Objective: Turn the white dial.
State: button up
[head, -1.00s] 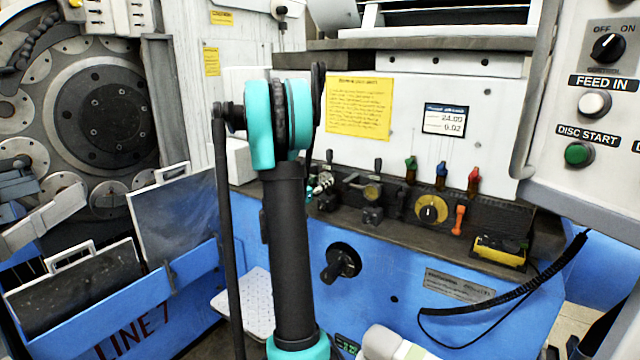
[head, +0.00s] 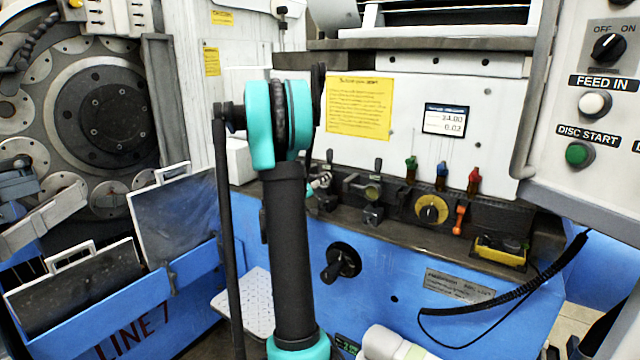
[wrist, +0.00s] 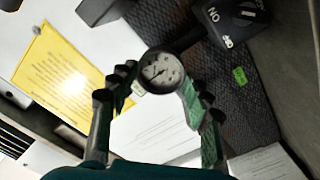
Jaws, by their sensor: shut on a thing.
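The white dial (wrist: 161,71) shows in the wrist view as a small round white face with dark marks and a needle, in a dark rim. My gripper (wrist: 158,82) has one dark jointed finger on the dial's left and one with green pads on its right. The fingers are shut on the dial at its rim. In the head view my arm hides most of the gripper and the dial.
A ledge carries small levers, a yellow round knob (head: 431,209) and green, blue and red handles (head: 441,176) to the right. A yellow notice (head: 359,108) is on the white panel behind. A black hand knob (head: 341,262) sticks out from the blue front below.

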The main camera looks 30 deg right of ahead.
jog(key=shift+f+n, duration=0.1)
jog(key=shift+n, duration=4.1)
jog(key=o, duration=1.2)
jog(key=shift+c, duration=0.2)
jog(key=shift+a, duration=0.1)
jog(key=v, duration=1.2)
